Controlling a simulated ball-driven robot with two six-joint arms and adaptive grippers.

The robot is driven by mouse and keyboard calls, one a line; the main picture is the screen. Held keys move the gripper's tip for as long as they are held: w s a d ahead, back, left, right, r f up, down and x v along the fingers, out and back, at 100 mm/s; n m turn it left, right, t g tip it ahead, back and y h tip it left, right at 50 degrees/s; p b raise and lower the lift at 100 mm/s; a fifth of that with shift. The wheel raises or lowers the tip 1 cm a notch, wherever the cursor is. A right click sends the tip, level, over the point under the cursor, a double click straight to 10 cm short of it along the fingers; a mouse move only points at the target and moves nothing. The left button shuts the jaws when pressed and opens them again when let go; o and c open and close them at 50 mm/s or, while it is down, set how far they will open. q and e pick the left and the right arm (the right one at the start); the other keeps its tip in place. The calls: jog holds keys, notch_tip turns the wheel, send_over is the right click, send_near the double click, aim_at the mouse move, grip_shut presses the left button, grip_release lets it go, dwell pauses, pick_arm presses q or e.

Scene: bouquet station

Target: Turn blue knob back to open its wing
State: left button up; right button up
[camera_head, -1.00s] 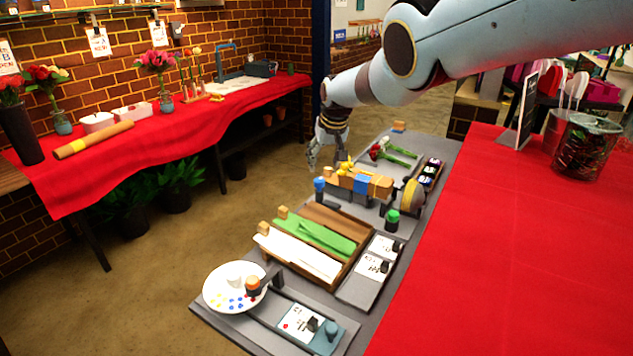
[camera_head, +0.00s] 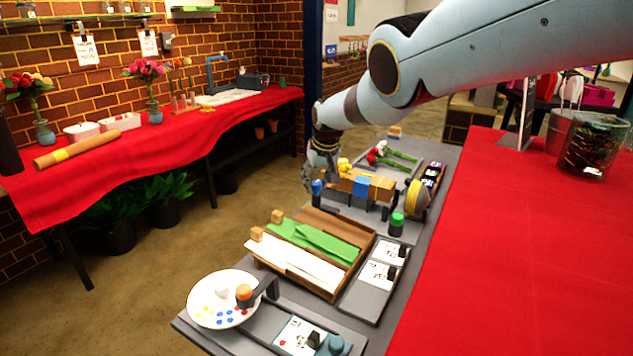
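The blue knob (camera_head: 317,188) stands upright at the left end of a wooden block fixture on the grey station board. The fixture has a blue band (camera_head: 361,185) across its front, and small yellow pieces (camera_head: 344,166) sit at its back left. My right gripper (camera_head: 316,178) hangs over the blue knob from above, fingers pointing down. Its fingers look spread apart, with the knob close beneath or between them; contact is not clear. Which part is the knob's wing I cannot tell. My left gripper is not in view.
A green-topped knob (camera_head: 397,221) and a yellow-sided roll (camera_head: 417,196) stand right of the fixture. Red-covered tables (camera_head: 520,240) flank the board.

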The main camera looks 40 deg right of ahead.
grip_shut()
